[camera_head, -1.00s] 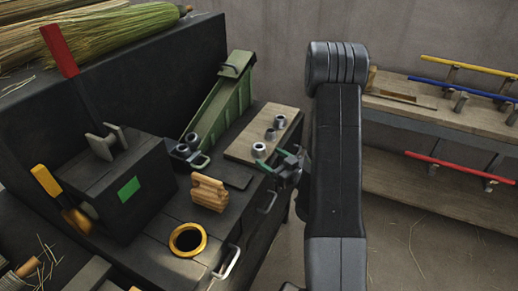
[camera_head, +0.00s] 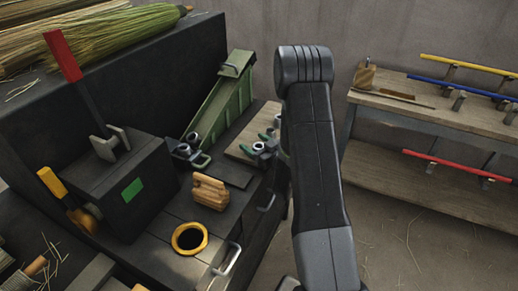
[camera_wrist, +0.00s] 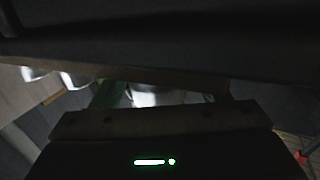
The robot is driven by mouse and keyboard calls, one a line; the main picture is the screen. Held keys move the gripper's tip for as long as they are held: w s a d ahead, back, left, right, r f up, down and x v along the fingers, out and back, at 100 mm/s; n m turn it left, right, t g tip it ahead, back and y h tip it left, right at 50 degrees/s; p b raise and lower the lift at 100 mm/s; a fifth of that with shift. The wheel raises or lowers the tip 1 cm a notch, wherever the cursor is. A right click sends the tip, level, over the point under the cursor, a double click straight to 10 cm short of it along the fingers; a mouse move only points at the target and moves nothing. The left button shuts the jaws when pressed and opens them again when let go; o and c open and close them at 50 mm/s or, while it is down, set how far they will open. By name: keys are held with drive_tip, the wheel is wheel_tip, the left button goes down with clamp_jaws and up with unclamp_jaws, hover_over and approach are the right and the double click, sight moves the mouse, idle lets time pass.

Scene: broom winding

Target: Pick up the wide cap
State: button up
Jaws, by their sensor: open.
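Small grey metal caps stand on a wooden board (camera_head: 235,152) on the dark bench in the head view. One cap (camera_head: 277,121) stands at the far end, beyond my gripper. Another cap (camera_head: 258,147) shows at my gripper (camera_head: 266,140), whose green fingertips are around or beside it. In the dark wrist view, a bright, broad metal cap (camera_wrist: 155,96) shows between my fingers, partly hidden by the gripper body. I cannot tell for sure which cap is the wide one. My gripper is open, and contact is not visible.
Two caps (camera_wrist: 35,74) show to the left in the wrist view. A green chute (camera_head: 222,105), a wooden block (camera_head: 210,191) and a yellow ring (camera_head: 189,238) are on the bench. A wooden shelf (camera_head: 430,115) with coloured rods stands at the right.

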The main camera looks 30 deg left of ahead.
drive_tip(key=c, duration=1)
drive_tip(key=shift+r, duration=0.1)
drive_tip(key=shift+c, duration=0.2)
